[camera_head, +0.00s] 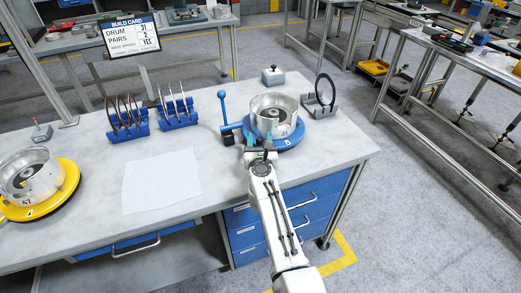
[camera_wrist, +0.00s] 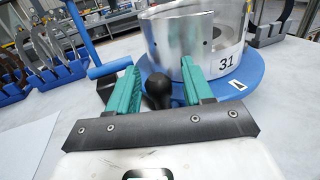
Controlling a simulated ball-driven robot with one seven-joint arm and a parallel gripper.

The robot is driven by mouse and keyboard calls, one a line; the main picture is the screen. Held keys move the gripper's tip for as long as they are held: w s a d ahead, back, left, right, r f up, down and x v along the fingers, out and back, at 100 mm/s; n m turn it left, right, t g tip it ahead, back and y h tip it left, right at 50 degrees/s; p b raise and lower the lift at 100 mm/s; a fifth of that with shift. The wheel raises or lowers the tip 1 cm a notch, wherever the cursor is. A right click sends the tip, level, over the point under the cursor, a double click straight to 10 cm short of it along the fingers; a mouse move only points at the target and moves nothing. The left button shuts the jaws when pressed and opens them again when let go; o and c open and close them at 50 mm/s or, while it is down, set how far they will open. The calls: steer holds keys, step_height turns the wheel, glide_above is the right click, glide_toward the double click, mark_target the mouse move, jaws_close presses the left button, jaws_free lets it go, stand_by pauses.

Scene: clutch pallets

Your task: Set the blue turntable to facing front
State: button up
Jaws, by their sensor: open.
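The blue turntable (camera_head: 290,141) sits on the bench's right part with a silver drum (camera_head: 272,108) on it. In the wrist view the turntable (camera_wrist: 247,72) carries a small white marked label on its rim, and the drum (camera_wrist: 170,40) has a label reading 31. My gripper (camera_head: 259,139) is at the turntable's near left edge. In the wrist view its green fingers (camera_wrist: 160,70) are open, with a round black knob (camera_wrist: 157,92) between them. I cannot tell whether either finger touches the knob.
A blue ball-topped lever (camera_head: 224,110) stands just left of the turntable. Blue racks (camera_head: 128,134) with rings are further left, and a ring stand (camera_head: 322,110) is right. A yellow turntable (camera_head: 68,180) holds another drum at far left. A white sheet (camera_head: 162,181) lies on the bench.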

steer(key=s+p, duration=0.1)
steer(key=s, duration=0.2)
steer(key=s+p, duration=0.2)
steer(key=s, duration=0.1)
steer(key=s+p, duration=0.2)
steer(key=s, duration=0.2)
steer(key=shift+s+d, duration=0.1)
steer(key=shift+d, duration=0.2)
steer(key=shift+c, duration=0.4)
